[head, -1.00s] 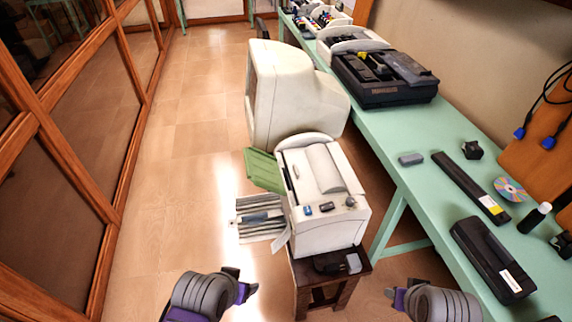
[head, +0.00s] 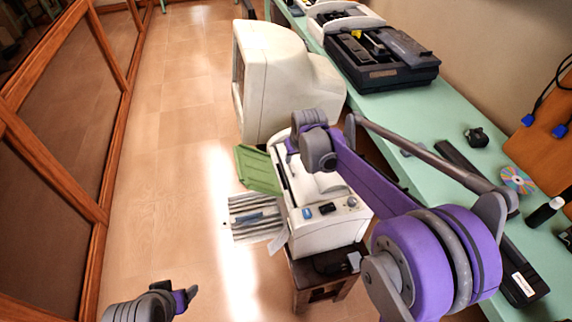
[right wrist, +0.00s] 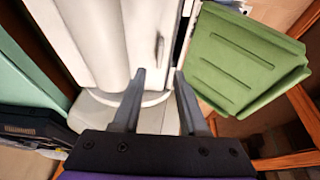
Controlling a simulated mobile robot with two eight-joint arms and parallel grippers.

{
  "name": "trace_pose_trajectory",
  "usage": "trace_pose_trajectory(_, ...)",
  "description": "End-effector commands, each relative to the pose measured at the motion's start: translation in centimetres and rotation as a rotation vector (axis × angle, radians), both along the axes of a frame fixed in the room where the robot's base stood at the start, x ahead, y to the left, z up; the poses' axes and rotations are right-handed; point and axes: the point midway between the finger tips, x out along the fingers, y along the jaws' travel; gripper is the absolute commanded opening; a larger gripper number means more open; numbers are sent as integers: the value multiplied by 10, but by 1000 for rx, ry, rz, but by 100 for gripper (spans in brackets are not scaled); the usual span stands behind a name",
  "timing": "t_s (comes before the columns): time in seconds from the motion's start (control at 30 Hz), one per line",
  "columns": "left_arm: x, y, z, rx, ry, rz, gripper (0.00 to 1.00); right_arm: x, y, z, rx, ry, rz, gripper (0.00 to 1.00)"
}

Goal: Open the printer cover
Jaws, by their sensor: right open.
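The white printer (head: 328,232) stands on a small dark stool, with a green tray (head: 258,170) sticking out at its left. Its top cover is partly hidden by my right arm and looks closed. My right gripper (right wrist: 160,76) is open and empty in the right wrist view, its fingertips over the edge of the white printer body (right wrist: 85,40). The green tray (right wrist: 240,65) lies to the right of the fingers there. I cannot tell whether the fingers touch the printer. My left gripper (head: 188,296) is low at the left in the head view, away from the printer.
A cream monitor (head: 285,80) stands behind the printer. The green bench (head: 400,125) at the right holds a black printer (head: 385,60), a disc (head: 517,180) and dark hardware parts. The floor (head: 165,150) at the left is clear.

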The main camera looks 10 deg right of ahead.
Motion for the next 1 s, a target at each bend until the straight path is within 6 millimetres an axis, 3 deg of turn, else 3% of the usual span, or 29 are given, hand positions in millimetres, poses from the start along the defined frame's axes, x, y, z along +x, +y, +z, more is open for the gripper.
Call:
trace_pose_trajectory(0.2,0,0,-2,0,1,0,70,17,1,-41,0,0,0,42)
trace_pose_trajectory(0.4,0,0,-2,0,1,0,70,28,1,-67,0,0,0,42)
trace_pose_trajectory(0.83,0,0,-2,0,1,0,70,32,1,-78,0,0,0,42)
trace_pose_trajectory(0.87,0,0,-2,0,1,0,70,32,1,-78,0,0,0,41)
trace_pose_trajectory(1.0,0,0,-2,0,1,0,70,32,1,-78,0,-1,0,16)
